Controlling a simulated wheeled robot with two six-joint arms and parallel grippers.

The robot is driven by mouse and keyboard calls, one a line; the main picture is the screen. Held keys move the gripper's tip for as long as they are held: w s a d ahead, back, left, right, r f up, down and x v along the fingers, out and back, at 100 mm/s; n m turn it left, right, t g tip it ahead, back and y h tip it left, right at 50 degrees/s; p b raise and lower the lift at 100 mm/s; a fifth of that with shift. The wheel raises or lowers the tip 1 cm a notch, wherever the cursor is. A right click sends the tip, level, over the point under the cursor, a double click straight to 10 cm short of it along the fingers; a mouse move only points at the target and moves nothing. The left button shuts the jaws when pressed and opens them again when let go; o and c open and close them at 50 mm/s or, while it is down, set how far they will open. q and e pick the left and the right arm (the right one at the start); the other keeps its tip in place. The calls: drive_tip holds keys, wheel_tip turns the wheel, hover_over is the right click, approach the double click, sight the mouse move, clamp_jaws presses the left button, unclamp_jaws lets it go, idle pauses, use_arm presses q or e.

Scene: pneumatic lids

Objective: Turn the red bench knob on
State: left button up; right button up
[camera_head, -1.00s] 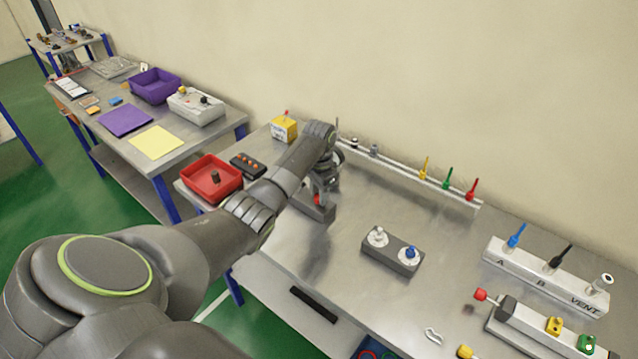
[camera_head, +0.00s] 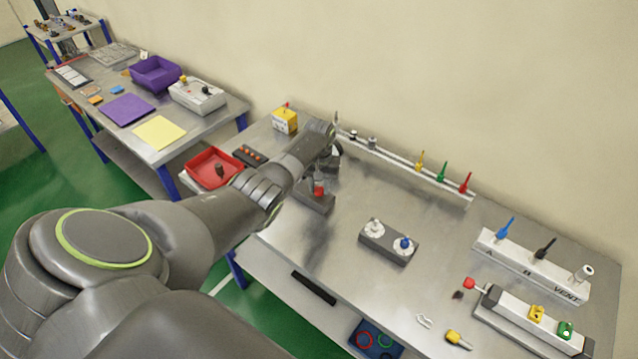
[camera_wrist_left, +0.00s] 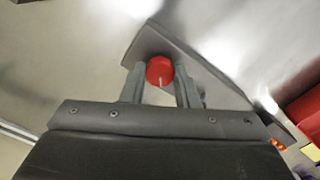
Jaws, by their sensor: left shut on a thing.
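The red bench knob (camera_head: 319,191) sits on a dark grey base block (camera_head: 314,203) on the metal bench. In the left wrist view the knob (camera_wrist_left: 159,70) is round and red, with a pale pointer line toward the bottom of the picture. My left gripper (camera_wrist_left: 160,80) has one finger on each side of the knob and is shut on it. In the head view my left gripper (camera_head: 323,178) is over the knob and partly hidden by my own wrist. My right gripper is not in view.
A red bin (camera_head: 213,167) stands left of my arm. A grey block with white and blue knobs (camera_head: 388,243) stands right of the gripper. A rail with colored pegs (camera_head: 410,171) runs along the wall. The bench between is mostly clear.

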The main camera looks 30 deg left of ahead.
sight(319, 189)
use_arm(q)
drive_tip(key=shift+w+r+n, duration=0.1)
drive_tip(key=shift+n, duration=0.6)
drive_tip(key=o, duration=1)
drive_tip(key=shift+c, duration=0.2)
drive_tip(key=shift+r, duration=0.7)
wheel_tip(319, 189, up, 16)
drive_tip(key=b, duration=0.2)
drive_tip(key=shift+b, duration=0.35)
drive_tip(key=shift+f, duration=0.1)
